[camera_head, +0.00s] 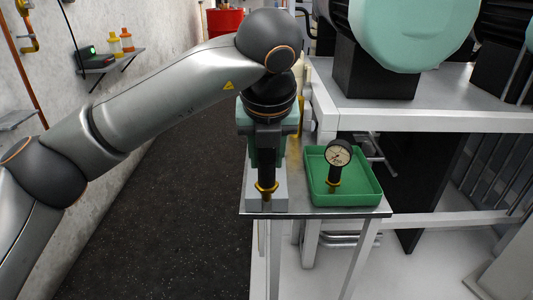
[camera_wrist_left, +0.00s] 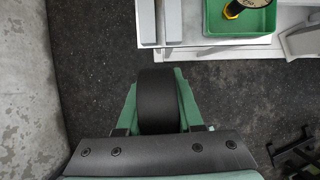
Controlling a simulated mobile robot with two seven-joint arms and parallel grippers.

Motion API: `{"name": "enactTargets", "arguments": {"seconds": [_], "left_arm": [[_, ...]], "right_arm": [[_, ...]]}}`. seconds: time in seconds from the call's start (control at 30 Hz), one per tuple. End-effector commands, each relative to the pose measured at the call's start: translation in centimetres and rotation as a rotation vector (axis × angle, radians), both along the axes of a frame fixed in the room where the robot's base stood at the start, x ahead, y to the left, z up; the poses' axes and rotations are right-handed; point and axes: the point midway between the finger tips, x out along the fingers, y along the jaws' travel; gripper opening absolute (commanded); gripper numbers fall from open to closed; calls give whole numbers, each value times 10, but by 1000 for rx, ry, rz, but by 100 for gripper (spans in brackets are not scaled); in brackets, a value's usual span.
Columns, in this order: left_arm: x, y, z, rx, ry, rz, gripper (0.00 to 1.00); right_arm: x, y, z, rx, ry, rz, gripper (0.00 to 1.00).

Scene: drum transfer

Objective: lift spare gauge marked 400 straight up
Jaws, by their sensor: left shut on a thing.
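My left gripper (camera_head: 267,155) points down over the left end of the small metal table. In the left wrist view the black round gauge head (camera_wrist_left: 157,100) sits between the green fingers. Its dial and any 400 marking are hidden. The stem shows in front of a grey block (camera_head: 252,190); I cannot tell whether they touch. A second gauge (camera_head: 338,156), with a white dial and yellow ring, stands in the green tray (camera_head: 372,190). My right gripper is not in view.
The metal table (camera_head: 320,213) carries the block and tray. A white-framed bench (camera_head: 430,109) with large green machinery stands behind and to the right. A wall shelf (camera_head: 110,65) holds orange bottles at the left. Dark floor (camera_head: 165,200) lies open left of the table.

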Motion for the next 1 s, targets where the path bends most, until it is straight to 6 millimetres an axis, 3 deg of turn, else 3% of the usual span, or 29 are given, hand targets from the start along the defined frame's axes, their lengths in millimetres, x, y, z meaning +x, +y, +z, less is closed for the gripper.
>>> {"name": "enactTargets", "arguments": {"seconds": [0.37,0.7,1.0], "left_arm": [[0,0,-25,0,-2,0,0],[0,0,-45,-1,-3,0,0],[1,0,-46,-2,-3,-1,0]], "right_arm": [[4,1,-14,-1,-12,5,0],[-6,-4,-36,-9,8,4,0],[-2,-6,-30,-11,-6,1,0]]}}
